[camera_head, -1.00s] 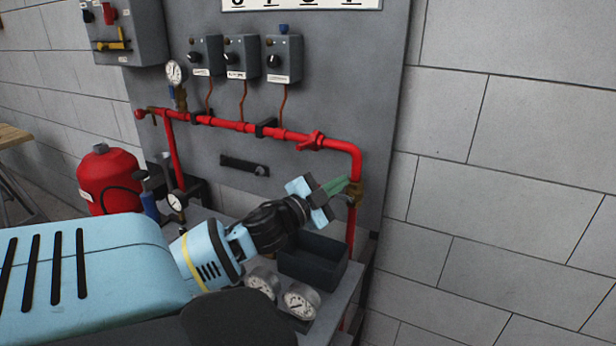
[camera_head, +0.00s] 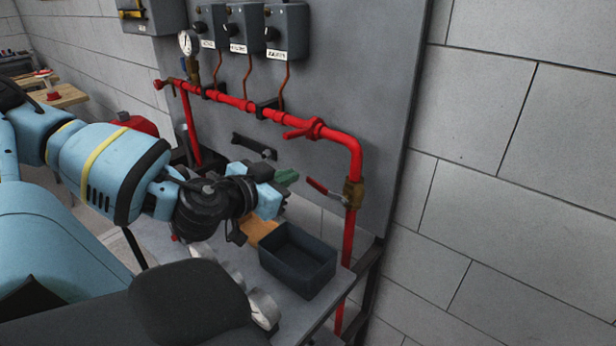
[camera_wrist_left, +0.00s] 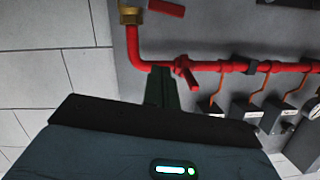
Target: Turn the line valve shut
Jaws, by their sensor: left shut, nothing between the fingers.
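A brass valve (camera_head: 353,193) sits on the vertical red pipe at the right end of the pipework. Its red lever (camera_head: 322,190) points left, across the pipe and slightly upward. The brass valve (camera_wrist_left: 131,14) and the red lever (camera_wrist_left: 167,8) also show at the top of the left wrist view, cut by the frame edge. A red valve with a red handle (camera_head: 303,130) is on the horizontal pipe. My left gripper (camera_head: 288,177) is shut and empty, left of the lever tip and apart from it in the head view. Its fingers (camera_wrist_left: 160,85) show in the wrist view.
A dark open bin (camera_head: 298,262) stands on the bench below the lever. A grey panel (camera_head: 395,110) backs the pipes, with control boxes (camera_head: 287,32) and a gauge (camera_head: 188,43). A black bracket (camera_head: 254,146) is behind my gripper. Block wall lies to the right.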

